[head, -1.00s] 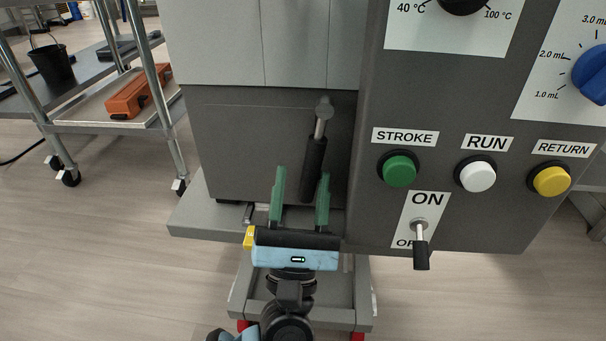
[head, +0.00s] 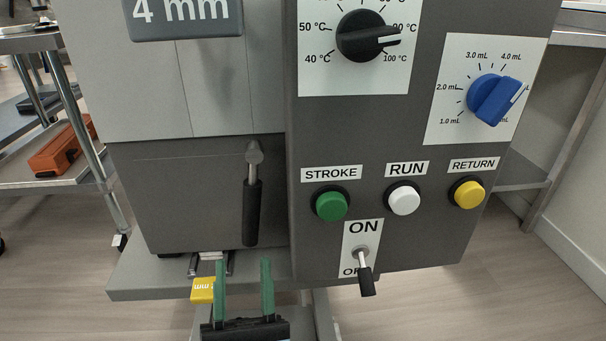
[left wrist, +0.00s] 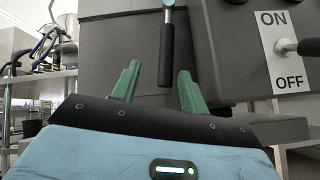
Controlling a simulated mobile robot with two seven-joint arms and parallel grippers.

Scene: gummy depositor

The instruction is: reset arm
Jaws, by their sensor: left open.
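My left gripper (head: 243,290) is low in the head view, in front of the gummy depositor (head: 210,185). Its two green fingers point up and are apart, with nothing between them. A lever with a black grip (head: 252,212) hangs on the depositor's dark front, above the gripper in the head view. In the left wrist view the lever (left wrist: 166,55) shows beyond and between the fingertips (left wrist: 157,80), apart from them. My right gripper is in neither view.
Right of the lever are a green STROKE button (head: 332,206), a white RUN button (head: 404,200), a yellow RETURN button (head: 468,194) and an ON/OFF toggle (head: 364,272) pointing down. Temperature (head: 362,38) and blue volume (head: 492,100) dials sit above. A yellow tag (head: 203,290) is beside the gripper.

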